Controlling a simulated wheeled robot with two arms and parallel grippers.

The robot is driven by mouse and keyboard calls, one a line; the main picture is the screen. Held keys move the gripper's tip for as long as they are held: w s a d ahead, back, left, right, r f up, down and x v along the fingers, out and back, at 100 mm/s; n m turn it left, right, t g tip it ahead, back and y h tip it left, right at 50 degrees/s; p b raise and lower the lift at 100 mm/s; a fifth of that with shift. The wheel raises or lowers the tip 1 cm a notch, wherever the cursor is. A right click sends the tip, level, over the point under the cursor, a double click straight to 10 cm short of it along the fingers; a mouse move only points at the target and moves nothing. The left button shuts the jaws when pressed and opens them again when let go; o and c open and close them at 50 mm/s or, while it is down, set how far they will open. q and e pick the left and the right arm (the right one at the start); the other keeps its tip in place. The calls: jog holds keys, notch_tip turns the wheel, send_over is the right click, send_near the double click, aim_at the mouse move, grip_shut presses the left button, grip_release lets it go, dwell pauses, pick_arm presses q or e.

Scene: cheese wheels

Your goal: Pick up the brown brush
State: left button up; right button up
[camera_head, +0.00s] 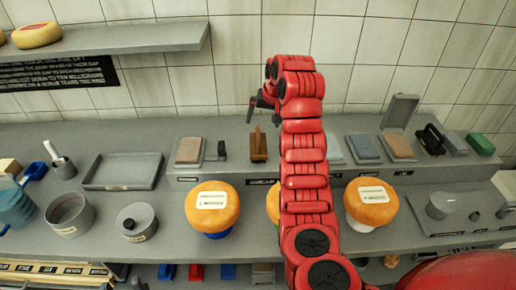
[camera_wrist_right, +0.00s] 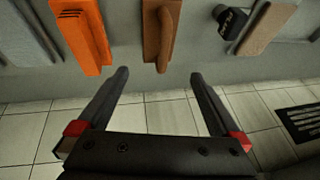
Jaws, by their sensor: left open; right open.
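The brown brush (camera_head: 258,146) lies on the grey back ledge in the head view, just left of my red right arm. Its long body and raised handle (camera_wrist_right: 164,28) show at the top middle of the right wrist view. My right gripper (camera_head: 263,108) is open and empty, with its dark fingers near the wall end of the brush. In the right wrist view the brush's near end appears between the two fingertips (camera_wrist_right: 160,75); I cannot tell the height gap. My left gripper is not in view.
An orange block (camera_wrist_right: 80,35) lies beside the brush, and a tan block with a black piece (camera_head: 189,150) lies on its other side. A grey tray (camera_head: 124,170) sits left. The tiled wall is close behind.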

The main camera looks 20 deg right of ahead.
aim_at(259, 136)
jog(key=p+x, duration=0.1)
jog(key=x, duration=0.4)
jog(key=shift+f+p, duration=0.15)
jog(key=shift+p, duration=0.2)
jog(key=p+x, duration=0.3)
jog(key=x, duration=0.1)
jog(key=shift+s+d+f, duration=0.1)
jog(key=shift+s+f, duration=0.2)
jog(key=shift+w+f, duration=0.15)
jog(key=shift+f, duration=0.3)
jog(key=c, duration=1.5)
